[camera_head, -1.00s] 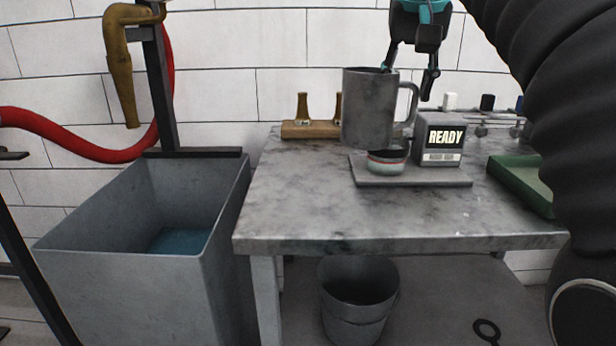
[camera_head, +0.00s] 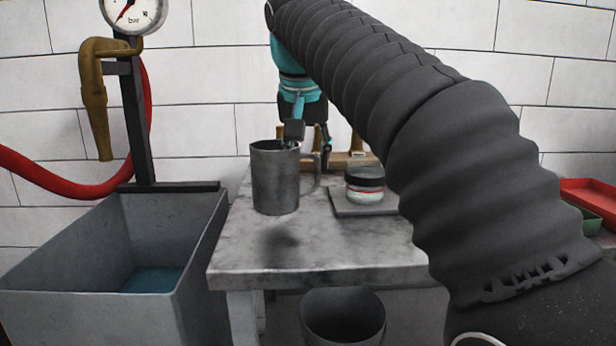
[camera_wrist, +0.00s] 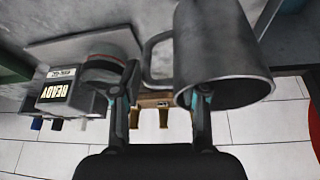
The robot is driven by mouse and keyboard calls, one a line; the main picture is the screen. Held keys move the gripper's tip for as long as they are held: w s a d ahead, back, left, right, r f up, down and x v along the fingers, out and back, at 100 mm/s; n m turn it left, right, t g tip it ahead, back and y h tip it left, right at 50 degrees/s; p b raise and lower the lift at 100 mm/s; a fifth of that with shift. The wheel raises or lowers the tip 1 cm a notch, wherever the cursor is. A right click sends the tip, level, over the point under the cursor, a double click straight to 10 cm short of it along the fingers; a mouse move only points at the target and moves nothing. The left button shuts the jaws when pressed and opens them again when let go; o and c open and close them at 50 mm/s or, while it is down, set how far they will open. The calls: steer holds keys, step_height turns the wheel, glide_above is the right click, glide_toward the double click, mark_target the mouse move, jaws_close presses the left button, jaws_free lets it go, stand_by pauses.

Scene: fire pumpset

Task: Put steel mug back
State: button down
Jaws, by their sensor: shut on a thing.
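The steel mug (camera_head: 274,182) is a grey metal cup, upright, with its handle on the right in the head view. My gripper (camera_head: 307,145) is shut on it at the rim on the handle side, with one finger at the opening and the other outside. A dark shadow lies below the mug on the stone table (camera_head: 330,255), so it seems held above the top. In the wrist view the mug (camera_wrist: 222,45) is at the right finger, its handle reaching between the fingers. The mug's inside is mostly hidden.
A round tin with a red band (camera_head: 364,187) sits on a grey plate (camera_head: 350,208) right of the mug. A wooden block with brass nozzles (camera_head: 350,160) is behind. A grey tank (camera_head: 95,310) is left.

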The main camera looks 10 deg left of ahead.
steer(key=shift+f+b, duration=0.5)
steer(key=shift+f, duration=1)
steer(key=shift+f, duration=0.2)
steer(key=c, duration=0.6)
jaws_free()
steer(key=shift+r, duration=0.1)
steer(key=p+v, duration=0.4)
steer(key=v, duration=0.8)
steer(key=shift+p, duration=0.4)
steer(key=shift+r, duration=0.1)
